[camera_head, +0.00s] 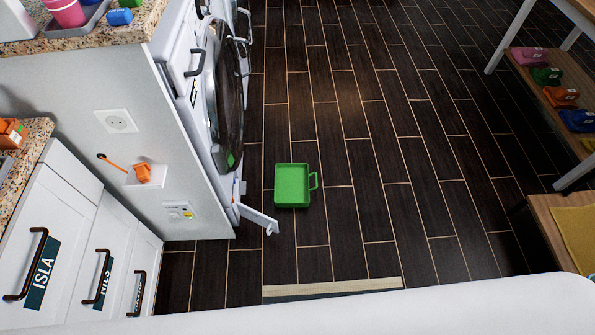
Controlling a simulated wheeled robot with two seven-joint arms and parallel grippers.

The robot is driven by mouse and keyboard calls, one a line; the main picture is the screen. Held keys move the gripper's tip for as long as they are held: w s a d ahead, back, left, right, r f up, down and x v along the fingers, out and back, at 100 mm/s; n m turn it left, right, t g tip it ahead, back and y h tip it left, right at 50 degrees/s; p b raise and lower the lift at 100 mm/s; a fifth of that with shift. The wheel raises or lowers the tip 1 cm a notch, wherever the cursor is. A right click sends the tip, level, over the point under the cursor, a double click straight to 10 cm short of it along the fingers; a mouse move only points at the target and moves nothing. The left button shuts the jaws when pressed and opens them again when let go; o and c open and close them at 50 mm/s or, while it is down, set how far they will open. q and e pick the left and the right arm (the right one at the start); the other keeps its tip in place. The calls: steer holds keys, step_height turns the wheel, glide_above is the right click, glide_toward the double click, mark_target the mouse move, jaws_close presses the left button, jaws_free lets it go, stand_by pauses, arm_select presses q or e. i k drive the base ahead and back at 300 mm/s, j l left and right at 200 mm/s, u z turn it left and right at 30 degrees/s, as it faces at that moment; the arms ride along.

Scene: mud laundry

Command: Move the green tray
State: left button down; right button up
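The green tray (292,186) lies flat on the dark plank floor, near the middle of the head view. It is a shallow, roughly square tray with a loop handle on its right side. It sits just right of the washing machine's front and a small open flap. Nothing is seen inside it. Neither of my grippers shows in the head view.
A washing machine (215,90) with a round door stands left of the tray, and a small white flap (257,219) juts out low beside it. White drawers (65,250) stand at the lower left. A shelf with colored items (555,85) is at the right. The central floor is clear.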

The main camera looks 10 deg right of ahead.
mark_target(291, 187)
steer(key=z, duration=0.15)
steer(key=u, duration=0.55)
steer(key=i+l+u, duration=0.25)
steer(key=l+u, duration=0.3)
steer(key=i+l+u, duration=0.25)
steer(key=l+u, duration=0.25)
steer(key=l, duration=0.15)
steer(key=k, duration=0.05)
